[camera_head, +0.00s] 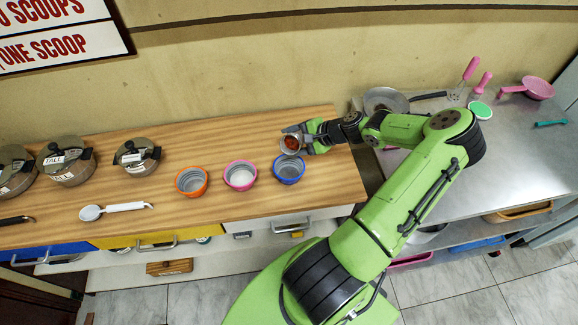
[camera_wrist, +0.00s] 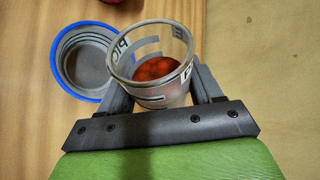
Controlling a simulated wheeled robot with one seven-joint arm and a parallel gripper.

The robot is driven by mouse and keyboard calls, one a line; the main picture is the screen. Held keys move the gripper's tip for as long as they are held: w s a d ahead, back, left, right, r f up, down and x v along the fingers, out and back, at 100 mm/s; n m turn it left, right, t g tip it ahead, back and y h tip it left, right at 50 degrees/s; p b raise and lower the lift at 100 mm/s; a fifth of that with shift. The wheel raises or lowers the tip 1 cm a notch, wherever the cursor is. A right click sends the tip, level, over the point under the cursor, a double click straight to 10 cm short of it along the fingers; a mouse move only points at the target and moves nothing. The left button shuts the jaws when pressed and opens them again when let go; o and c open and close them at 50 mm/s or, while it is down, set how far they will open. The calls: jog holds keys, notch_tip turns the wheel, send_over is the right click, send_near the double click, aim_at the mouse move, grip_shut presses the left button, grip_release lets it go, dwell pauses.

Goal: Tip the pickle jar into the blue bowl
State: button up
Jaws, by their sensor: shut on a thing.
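The pickle jar (camera_wrist: 155,68) is a clear, open-topped jar with dark lettering and red-orange contents at its bottom. My gripper (camera_wrist: 165,90) is shut on it, one finger on each side. In the head view the jar (camera_head: 291,142) is at my gripper (camera_head: 303,138), above the back edge of the blue bowl. The jar looks tilted, its mouth facing the head camera. The blue bowl (camera_head: 289,169) stands on the wooden counter, grey inside with a blue rim. It also shows in the wrist view (camera_wrist: 80,62), partly hidden behind the jar, and its visible inside looks empty.
A pink bowl (camera_head: 240,175) and an orange bowl (camera_head: 191,181) stand left of the blue bowl on the wooden counter (camera_head: 250,125). Lidded pots (camera_head: 137,157) and a white scoop (camera_head: 115,209) are farther left. A steel counter (camera_head: 520,150) with a pan and pink utensils is right.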

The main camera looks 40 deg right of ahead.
jog(key=shift+r+n+h+b, duration=0.4)
jog(key=shift+h+b, duration=0.1)
jog(key=shift+b, duration=0.4)
dwell(1.2)
jog(key=shift+s+f+n+t+h+b, duration=0.1)
jog(key=shift+f+n+t+h+b, duration=0.35)
jog(key=shift+b, duration=1.4)
dwell(0.6)
jog(key=shift+r+n+t+h+b, duration=0.45)
jog(key=shift+r+b, duration=0.05)
jog(key=shift+b, duration=0.2)
dwell(1.8)
jog(key=shift+f+b, duration=0.15)
jog(key=shift+b, duration=0.4)
dwell(0.4)
